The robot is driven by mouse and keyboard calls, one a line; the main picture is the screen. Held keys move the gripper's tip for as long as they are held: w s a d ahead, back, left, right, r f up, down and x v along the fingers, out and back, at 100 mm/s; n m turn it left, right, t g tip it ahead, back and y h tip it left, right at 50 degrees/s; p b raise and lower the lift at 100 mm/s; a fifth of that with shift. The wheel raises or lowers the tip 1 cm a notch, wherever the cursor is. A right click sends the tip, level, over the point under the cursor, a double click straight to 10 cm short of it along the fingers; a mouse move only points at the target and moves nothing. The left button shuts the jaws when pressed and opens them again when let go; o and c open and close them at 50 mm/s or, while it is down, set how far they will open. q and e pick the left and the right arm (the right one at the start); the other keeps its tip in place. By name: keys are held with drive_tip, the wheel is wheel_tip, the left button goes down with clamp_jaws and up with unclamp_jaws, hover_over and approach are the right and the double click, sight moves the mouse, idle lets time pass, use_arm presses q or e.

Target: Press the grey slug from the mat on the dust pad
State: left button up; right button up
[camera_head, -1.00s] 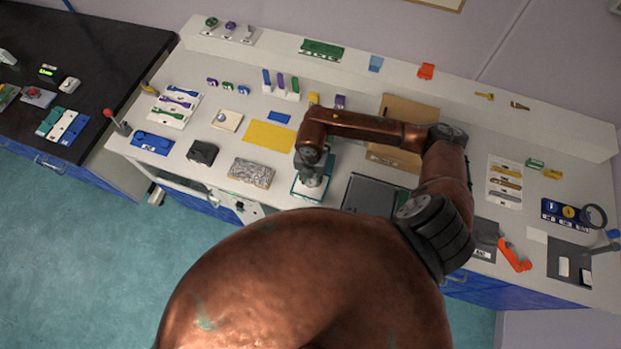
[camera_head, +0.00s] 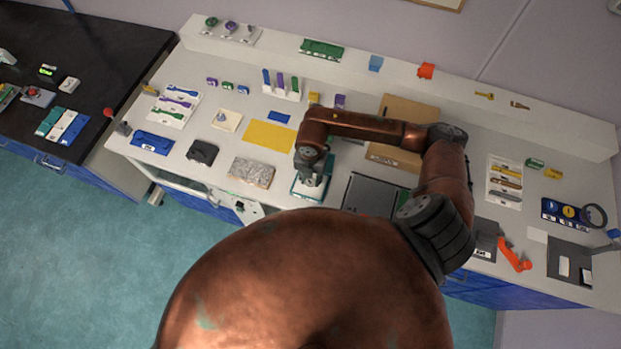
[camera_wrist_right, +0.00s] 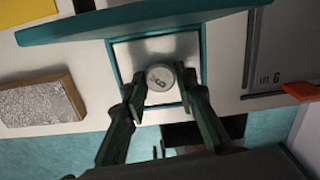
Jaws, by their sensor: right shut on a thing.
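The grey slug (camera_wrist_right: 160,78) is a small round piece with a dark mark on its top. In the right wrist view it sits between the fingertips of my right gripper (camera_wrist_right: 163,88), which is shut on it. Slug and fingertips are over a teal-rimmed tray with a bright metal plate (camera_wrist_right: 185,45); I cannot tell whether the slug touches the plate. In the head view my right gripper (camera_head: 310,188) is at this tray, and the slug is hidden. The likely dust pad, a speckled grey block (camera_head: 251,171), lies left of the tray; it also shows in the wrist view (camera_wrist_right: 36,102). My left gripper is not in view.
A yellow mat (camera_head: 268,135) lies behind the speckled block. A dark box (camera_head: 202,152) stands to its left. A grey panel (camera_head: 370,195) lies right of the tray, and an orange handle (camera_head: 515,257) farther right. My right arm covers part of the bench.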

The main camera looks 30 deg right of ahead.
drive_tip(key=shift+s+f, duration=0.1)
drive_tip(key=shift+r+p, duration=2.4)
drive_tip(key=shift+r, duration=1.15)
